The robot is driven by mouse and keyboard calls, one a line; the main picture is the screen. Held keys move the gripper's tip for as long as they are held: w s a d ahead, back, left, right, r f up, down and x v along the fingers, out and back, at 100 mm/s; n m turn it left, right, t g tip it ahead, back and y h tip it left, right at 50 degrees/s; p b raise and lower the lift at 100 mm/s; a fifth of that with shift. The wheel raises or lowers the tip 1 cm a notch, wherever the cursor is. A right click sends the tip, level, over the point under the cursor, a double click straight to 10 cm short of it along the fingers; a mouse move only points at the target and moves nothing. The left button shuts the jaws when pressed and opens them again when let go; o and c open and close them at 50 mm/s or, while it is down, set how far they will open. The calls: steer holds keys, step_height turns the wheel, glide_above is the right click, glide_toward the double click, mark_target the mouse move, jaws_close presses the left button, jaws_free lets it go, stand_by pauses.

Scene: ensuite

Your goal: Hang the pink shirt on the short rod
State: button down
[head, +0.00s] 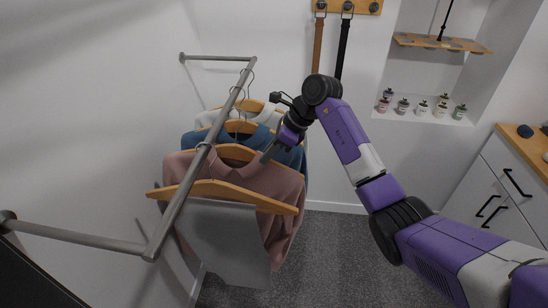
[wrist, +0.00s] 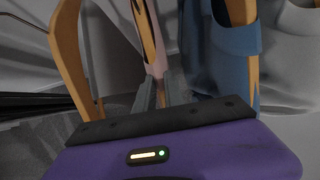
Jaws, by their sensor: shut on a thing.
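The pink shirt (head: 285,185) hangs on a wooden hanger (head: 236,152) among other clothes beside a metal rod (head: 207,143). Whether its hook rests on the rod is not clear. My gripper (head: 268,153) reaches in from the right at the shirt's collar. In the wrist view, my gripper (wrist: 160,90) is shut on the pink shirt's wooden hanger (wrist: 151,45), with pink cloth (wrist: 157,30) beside it. The rod belongs to a rail fixed to the wall by a near bar (head: 80,235) and a far bar (head: 215,58). I cannot tell which is the short rod.
A grey garment (head: 228,240) on a wooden hanger (head: 225,191) hangs in front of the pink shirt. A blue shirt (head: 203,138) and a white shirt (head: 213,118) hang behind it. Belts (head: 343,50) hang on the wall, and a drawer cabinet (head: 505,190) stands at right.

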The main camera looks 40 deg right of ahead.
steer(key=shift+w+a+r, duration=0.65)
steer(key=shift+a+r, duration=0.1)
steer(key=shift+a, duration=0.05)
steer(key=shift+s+d+r+p, duration=0.1)
steer(key=shift+s+r+p, duration=0.05)
steer(key=shift+r+p, duration=0.5)
steer(key=shift+s+d+r+p, duration=0.1)
steer(key=shift+r+p, duration=0.3)
steer(key=shift+r, duration=0.3)
steer(key=shift+s+d+r+p, duration=0.3)
steer(key=shift+s+d, duration=0.25)
steer(key=shift+s, duration=0.15)
steer(key=shift+s+d+r+p, duration=0.25)
steer(key=shift+s+d+p, duration=0.05)
steer(key=shift+s+d, duration=0.3)
steer(key=s+d, duration=0.7)
steer(key=s, duration=0.2)
steer(key=shift+s+d+b, duration=0.25)
steer(key=shift+s+b, duration=0.1)
steer(key=shift+s, duration=0.05)
steer(key=shift+d, duration=0.1)
